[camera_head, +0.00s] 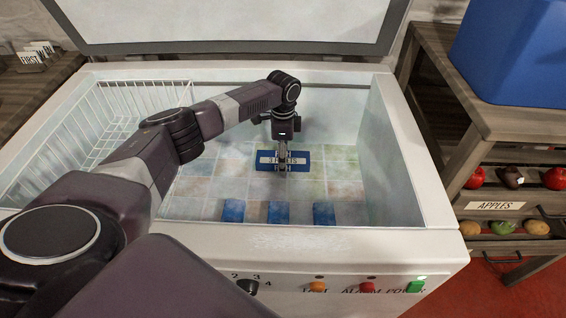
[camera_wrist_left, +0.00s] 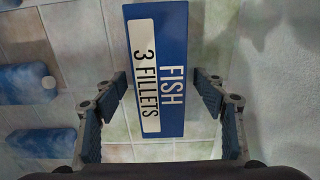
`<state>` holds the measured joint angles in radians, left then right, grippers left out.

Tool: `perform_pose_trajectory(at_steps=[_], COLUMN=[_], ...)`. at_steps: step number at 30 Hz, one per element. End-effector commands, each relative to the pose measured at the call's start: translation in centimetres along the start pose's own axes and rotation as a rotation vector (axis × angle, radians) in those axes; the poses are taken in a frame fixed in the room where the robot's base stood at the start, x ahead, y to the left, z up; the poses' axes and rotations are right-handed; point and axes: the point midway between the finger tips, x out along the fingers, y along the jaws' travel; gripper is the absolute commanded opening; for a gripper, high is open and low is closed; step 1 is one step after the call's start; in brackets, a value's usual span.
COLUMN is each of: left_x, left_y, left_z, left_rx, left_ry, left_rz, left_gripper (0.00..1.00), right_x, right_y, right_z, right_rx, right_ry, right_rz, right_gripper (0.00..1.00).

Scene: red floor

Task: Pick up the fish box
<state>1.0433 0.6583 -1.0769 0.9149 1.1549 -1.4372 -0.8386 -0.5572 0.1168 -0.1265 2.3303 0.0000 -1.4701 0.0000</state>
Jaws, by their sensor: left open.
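The fish box (camera_head: 304,161) is a flat blue box with a white label, lying on the tiled floor of the open chest freezer. In the left wrist view the fish box (camera_wrist_left: 176,70) shows the words "FISH 3 FILLETS" and lies between the two fingers. My left gripper (camera_head: 283,165) reaches down into the freezer right over the box. In the wrist view the left gripper (camera_wrist_left: 165,90) is open, with a gap between each finger and the box's sides. My right gripper is not in view.
Several blue ice packs (camera_head: 278,212) lie along the freezer's near side. A white wire basket (camera_head: 85,130) hangs at the left. The freezer's white walls (camera_head: 405,165) surround the space. A wooden stand with a blue crate (camera_head: 515,55) is at the right.

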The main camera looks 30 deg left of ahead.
Motion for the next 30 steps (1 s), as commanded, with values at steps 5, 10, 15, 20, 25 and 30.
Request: perform_pose_trajectory(at_steps=[5,10,15,20,25,30], left_x=[0.10,0.09,0.09,0.09,0.01,-0.11], left_y=[0.02,0.03,0.03,0.04,0.00,-0.01], left_z=[-0.02,-0.02,-0.01,-0.01,-0.04,-0.03], left_rx=[0.001,0.001,0.001,0.001,0.001,0.001], left_ry=[0.000,0.000,0.000,0.000,0.001,0.001], left_rz=[0.000,0.000,0.000,0.001,0.000,0.000], left_gripper=[0.65,0.54,0.35,0.17,0.10,0.10], right_x=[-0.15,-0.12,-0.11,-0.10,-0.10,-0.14], right_y=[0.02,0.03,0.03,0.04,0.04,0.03], right_z=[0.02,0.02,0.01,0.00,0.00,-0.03], right_rx=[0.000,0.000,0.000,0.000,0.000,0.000], right_ry=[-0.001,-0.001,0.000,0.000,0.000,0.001], right_rz=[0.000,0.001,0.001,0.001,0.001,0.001], right_gripper=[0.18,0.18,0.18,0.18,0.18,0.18])
